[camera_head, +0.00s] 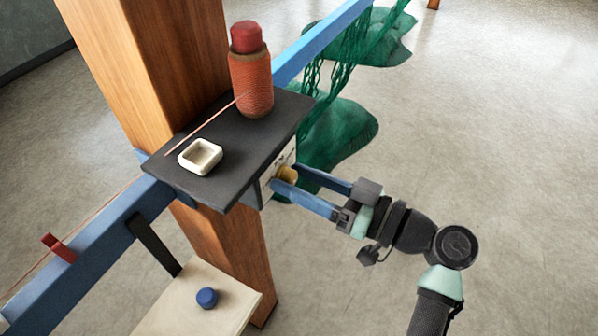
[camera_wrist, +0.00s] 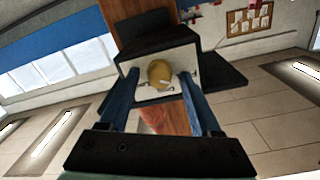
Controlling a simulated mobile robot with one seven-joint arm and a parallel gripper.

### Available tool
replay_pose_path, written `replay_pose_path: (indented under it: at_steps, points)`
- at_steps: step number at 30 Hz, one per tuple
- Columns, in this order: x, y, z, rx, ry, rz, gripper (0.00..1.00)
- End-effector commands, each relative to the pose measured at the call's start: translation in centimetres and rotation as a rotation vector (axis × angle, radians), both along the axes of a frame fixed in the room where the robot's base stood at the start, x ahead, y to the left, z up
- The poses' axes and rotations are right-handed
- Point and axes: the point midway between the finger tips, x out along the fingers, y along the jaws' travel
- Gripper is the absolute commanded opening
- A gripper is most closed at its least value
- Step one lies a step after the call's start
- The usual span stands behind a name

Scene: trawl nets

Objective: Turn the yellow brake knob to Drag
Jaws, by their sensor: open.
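The yellow brake knob (camera_head: 287,174) sits on a pale plate (camera_head: 270,177) on the side of a box under the dark shelf. In the wrist view the knob (camera_wrist: 160,74) shows face on, with a light mark across its lower part. The plate has small dark marks around the knob; I cannot read any words there. My gripper (camera_head: 284,175) is open, with one blue finger on each side of the knob. In the wrist view the fingers (camera_wrist: 158,82) stand apart left and right of the knob, with gaps visible. I cannot tell how deep the fingertips reach.
The dark shelf (camera_head: 235,165) above holds an orange twine spool (camera_head: 252,85) and a small white dish (camera_head: 200,156). A wooden post (camera_head: 140,70) and blue rail (camera_head: 85,245) stand behind. Green netting (camera_head: 340,135) hangs beyond. A blue knob (camera_head: 207,298) sits on a pale surface below. Floor at right is clear.

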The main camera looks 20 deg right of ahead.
Motion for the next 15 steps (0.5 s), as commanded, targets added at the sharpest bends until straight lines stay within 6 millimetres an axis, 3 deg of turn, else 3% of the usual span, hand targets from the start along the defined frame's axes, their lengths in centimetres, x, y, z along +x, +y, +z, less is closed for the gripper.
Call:
replay_pose_path:
  at_steps: [8, 15]
  points:
    - [0.09, 0.08, -0.06, -0.001, 0.001, 0.0, 0.63]
    - [0.09, 0.05, -0.04, 0.0, 0.0, 0.0, 0.2]
